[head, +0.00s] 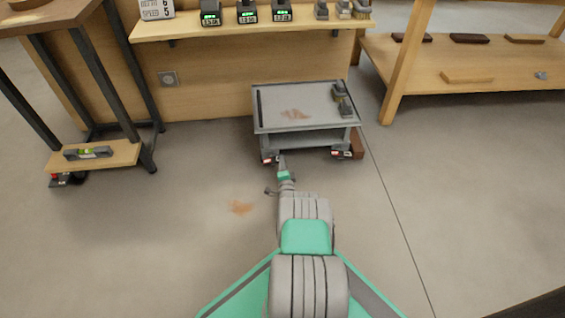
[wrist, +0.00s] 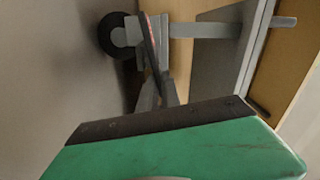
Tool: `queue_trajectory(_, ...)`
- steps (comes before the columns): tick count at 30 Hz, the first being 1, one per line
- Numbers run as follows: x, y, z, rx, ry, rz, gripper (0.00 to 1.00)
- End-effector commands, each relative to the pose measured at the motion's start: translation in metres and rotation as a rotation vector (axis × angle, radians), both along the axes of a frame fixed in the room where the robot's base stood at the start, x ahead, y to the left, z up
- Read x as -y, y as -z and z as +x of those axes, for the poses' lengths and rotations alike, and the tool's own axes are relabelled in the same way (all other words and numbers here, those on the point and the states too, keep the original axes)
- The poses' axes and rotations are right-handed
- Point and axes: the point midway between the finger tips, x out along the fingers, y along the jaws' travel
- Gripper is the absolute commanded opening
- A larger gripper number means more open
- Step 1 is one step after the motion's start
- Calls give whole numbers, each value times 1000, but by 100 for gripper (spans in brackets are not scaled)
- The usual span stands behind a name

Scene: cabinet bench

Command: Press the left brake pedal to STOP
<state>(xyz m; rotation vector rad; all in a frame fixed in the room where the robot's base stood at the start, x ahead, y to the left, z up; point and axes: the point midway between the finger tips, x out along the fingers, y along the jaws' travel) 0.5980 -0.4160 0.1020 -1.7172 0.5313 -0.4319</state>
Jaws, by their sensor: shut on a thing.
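The grey cart (head: 300,122) stands against the wooden bench. The left brake pedal (head: 266,160), a small lever with a red and white mark, sits low at its front left caster. In the wrist view the pedal (wrist: 151,48) shows as a dark bar with a red edge beside the black wheel (wrist: 118,34). My gripper (head: 281,160) is down at the cart's front left corner, beside the pedal.
The right brake pedal (head: 340,153) is at the cart's other front corner, near a brown block (head: 357,144). A small wooden shelf (head: 115,156) with a level stands left. A wooden rack (head: 450,65) stands right.

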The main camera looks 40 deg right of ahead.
Motion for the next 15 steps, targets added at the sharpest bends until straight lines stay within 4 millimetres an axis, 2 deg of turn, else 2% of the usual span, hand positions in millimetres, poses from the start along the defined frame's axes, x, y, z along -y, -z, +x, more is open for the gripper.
queue_trajectory(8,-1,-1,1,-11,-1,-16,0)
queue_trajectory(9,-1,-1,1,-11,-1,-16,9)
queue_trajectory(15,0,-1,1,-11,-1,-16,25)
